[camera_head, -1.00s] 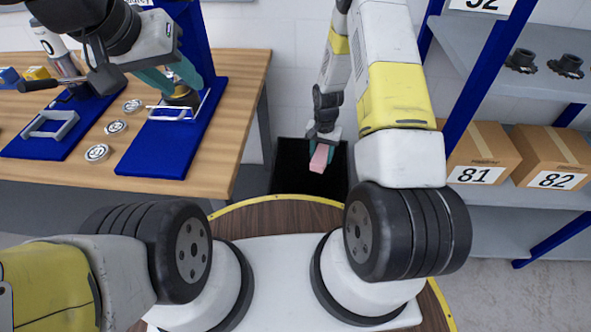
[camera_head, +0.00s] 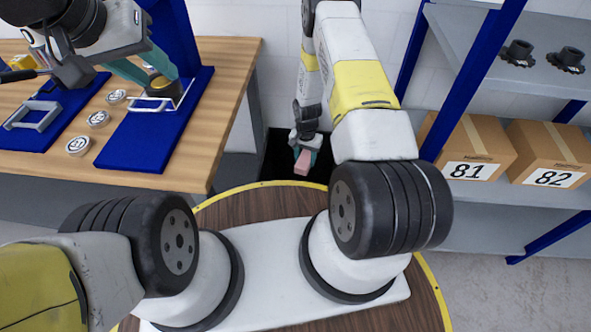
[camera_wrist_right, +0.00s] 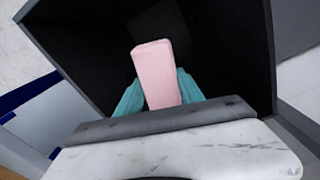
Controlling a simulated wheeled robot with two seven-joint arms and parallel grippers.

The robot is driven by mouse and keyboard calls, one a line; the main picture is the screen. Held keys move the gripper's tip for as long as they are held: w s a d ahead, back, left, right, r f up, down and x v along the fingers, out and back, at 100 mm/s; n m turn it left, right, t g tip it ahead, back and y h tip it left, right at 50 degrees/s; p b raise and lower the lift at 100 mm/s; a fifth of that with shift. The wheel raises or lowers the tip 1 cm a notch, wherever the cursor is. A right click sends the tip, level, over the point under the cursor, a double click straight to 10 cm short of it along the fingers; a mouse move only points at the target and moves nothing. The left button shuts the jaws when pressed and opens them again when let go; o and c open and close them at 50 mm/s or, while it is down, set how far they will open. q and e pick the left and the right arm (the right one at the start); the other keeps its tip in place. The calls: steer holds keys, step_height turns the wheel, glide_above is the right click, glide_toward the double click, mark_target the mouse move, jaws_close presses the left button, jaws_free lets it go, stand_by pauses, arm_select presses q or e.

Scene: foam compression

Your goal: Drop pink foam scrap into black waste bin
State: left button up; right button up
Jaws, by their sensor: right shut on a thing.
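A pink foam scrap (camera_head: 302,163) is gripped in my right gripper (camera_head: 304,156), which is shut on it over the black waste bin (camera_head: 272,163). In the right wrist view the scrap (camera_wrist_right: 156,75) stands out between the teal fingers of my right gripper (camera_wrist_right: 157,95). The bin's dark interior (camera_wrist_right: 85,45) surrounds the scrap on the sides and far end there. My left gripper (camera_head: 150,76) is at a blue stand on the wooden table, its teal fingers close to a round yellow-and-dark part. Whether its jaws are open is unclear.
The wooden table (camera_head: 225,110) is at the left, with blue stands (camera_head: 130,150) and several round metal pieces (camera_head: 98,119). A shelf with cardboard boxes 81 (camera_head: 470,150) and 82 (camera_head: 548,155) stands at the right. The bin is between table and shelf.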

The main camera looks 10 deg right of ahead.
steer(key=o, duration=1.4)
steer(key=shift+r, duration=3.85)
steer(key=shift+r, duration=0.1)
